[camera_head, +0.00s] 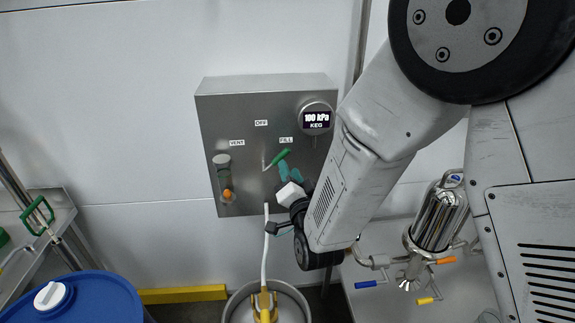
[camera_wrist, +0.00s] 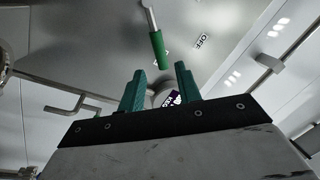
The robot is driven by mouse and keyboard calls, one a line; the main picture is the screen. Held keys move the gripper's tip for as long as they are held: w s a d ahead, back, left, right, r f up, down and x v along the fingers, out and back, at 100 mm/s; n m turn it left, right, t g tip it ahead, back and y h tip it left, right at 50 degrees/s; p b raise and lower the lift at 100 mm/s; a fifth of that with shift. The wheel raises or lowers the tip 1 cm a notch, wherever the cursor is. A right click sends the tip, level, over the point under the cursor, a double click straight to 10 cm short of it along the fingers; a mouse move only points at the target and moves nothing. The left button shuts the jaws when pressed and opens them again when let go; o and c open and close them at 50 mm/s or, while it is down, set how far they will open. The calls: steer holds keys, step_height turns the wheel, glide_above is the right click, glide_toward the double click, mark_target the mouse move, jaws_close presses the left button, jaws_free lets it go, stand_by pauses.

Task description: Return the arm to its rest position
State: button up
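My gripper (camera_head: 289,171) is raised in front of a grey metal control box (camera_head: 240,115) on the wall. In the wrist view its two teal fingers (camera_wrist: 160,79) stand apart with nothing held between them. The green-handled lever (camera_head: 281,157) on the box points up and right, towards the FILL label. In the wrist view the green handle (camera_wrist: 157,50) lies just beyond the fingertips and looks clear of them. My arm (camera_head: 370,150) reaches down from the upper right and hides part of the box's right side.
A round gauge (camera_head: 316,119) on the box reads 100 kPa, KEG. A white hose (camera_head: 266,245) runs down to a keg (camera_head: 240,305). A blue drum (camera_head: 100,300) and a metal shelf (camera_head: 50,225) stand left. Steel piping with coloured valve handles (camera_head: 446,260) is at right.

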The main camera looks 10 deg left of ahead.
steer(key=shift+s, duration=0.1)
step_height(320, 180, down, 9)
steer(key=s+n+g+h, duration=0.1)
steer(key=s+n+g, duration=0.15)
steer(key=g, duration=0.35)
steer(key=s+d+f+n+g+h, duration=0.2)
steer(key=s+d+n+g, duration=0.1)
steer(key=s+d+g, duration=0.15)
steer(key=s+d+r+g+h, duration=0.1)
steer(key=s+d+r+g, duration=0.1)
steer(key=s+d+r, duration=0.5)
steer(key=s+d+r+m+g+h, duration=0.1)
steer(key=s+d+r, duration=0.6)
steer(key=d, duration=0.7)
steer(key=s+d+r+g+h, duration=0.3)
steer(key=s+d+r, duration=0.4)
steer(key=s+d, duration=0.2)
steer(key=shift+s+d+r, duration=0.3)
steer(key=shift+d+r, duration=0.1)
steer(key=shift+d, duration=0.4)
